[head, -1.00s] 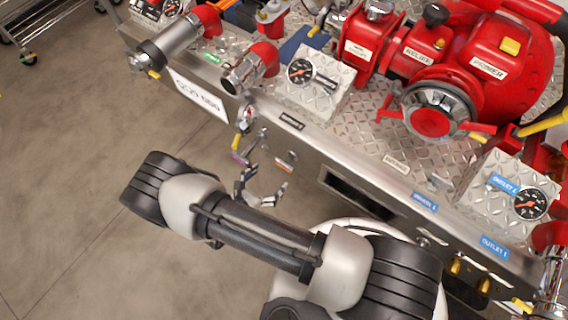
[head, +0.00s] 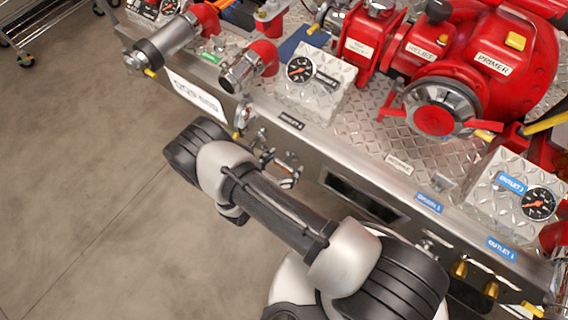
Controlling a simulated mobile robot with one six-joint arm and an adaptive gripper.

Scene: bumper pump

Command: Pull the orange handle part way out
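My gripper (head: 279,168) is at the front face of the metal panel, just beyond my arm's dark forearm. Its fingers show only as small grey parts, and my arm hides the rest of it. Small orange patches show among the fingers, but I cannot tell whether they are the orange handle or whether the fingers touch it. A small yellow-orange part (head: 237,135) sits on the panel edge left of the gripper. I cannot tell whether the gripper is open or shut.
The pump panel (head: 385,190) runs diagonally, with a red pump (head: 470,60), pressure gauges (head: 300,69) and pipe fittings (head: 240,72) on top. Brass knobs (head: 460,269) stick out at the lower right. The floor (head: 90,170) at left is clear. A wire cart (head: 30,25) stands at the top left.

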